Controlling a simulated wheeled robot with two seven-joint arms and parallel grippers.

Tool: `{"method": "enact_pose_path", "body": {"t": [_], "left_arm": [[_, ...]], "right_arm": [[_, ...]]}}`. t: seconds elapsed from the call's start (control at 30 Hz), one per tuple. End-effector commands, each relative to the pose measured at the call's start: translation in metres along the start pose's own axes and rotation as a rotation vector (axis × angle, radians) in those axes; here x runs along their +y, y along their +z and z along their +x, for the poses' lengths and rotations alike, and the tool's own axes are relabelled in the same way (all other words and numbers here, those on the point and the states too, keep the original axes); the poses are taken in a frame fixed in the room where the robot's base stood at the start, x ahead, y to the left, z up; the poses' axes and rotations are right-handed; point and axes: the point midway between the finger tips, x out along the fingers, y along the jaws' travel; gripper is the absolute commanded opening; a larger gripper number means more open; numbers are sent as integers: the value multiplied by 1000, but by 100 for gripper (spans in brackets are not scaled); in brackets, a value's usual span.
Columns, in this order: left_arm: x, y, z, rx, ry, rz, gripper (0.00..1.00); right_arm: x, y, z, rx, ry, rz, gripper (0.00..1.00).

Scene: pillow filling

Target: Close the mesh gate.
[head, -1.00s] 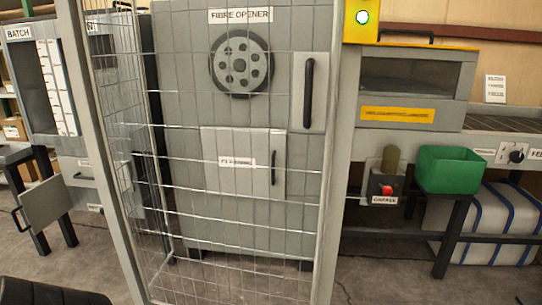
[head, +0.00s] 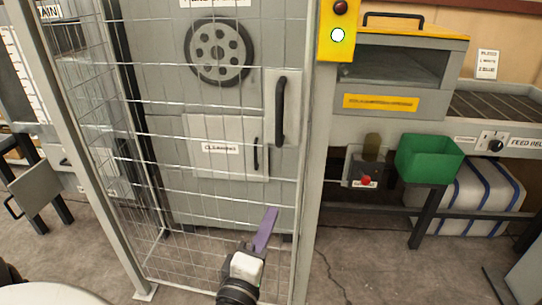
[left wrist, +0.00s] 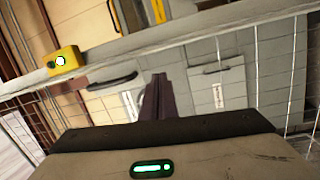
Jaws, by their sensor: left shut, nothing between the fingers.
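The mesh gate (head: 215,178) is a panel of thin wire in front of the grey fibre opener, between two grey posts. Its right edge appears against or very near the right post (head: 311,150); I cannot tell whether it is fully closed or latched. My left gripper (head: 269,220) is shut and empty, with dark purplish fingers pointing up in front of the gate's lower right part. I cannot tell whether it touches the wire. In the left wrist view the shut fingers (left wrist: 157,90) point at mesh and a pale rail (left wrist: 190,32). My right gripper is out of view.
The floor (head: 360,265) right of the gate is clear.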

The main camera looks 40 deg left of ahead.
Motion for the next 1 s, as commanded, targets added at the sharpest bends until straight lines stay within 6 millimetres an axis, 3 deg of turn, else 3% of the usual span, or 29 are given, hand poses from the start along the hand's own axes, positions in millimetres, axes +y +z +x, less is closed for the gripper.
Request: {"method": "enact_pose_path", "body": {"t": [0.03,0.1,0.37,0.8,1.0], "left_arm": [[8,-10,4,39,-28,-48,0],[4,-19,7,78,-63,-96,0],[-4,-27,27,110,-94,-138,0],[-13,-36,116,109,-92,-136,0],[-17,-38,140,107,-94,-137,0]], "right_arm": [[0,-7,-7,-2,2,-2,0],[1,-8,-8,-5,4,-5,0],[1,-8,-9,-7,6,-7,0],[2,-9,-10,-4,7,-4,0],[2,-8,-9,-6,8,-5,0]]}}
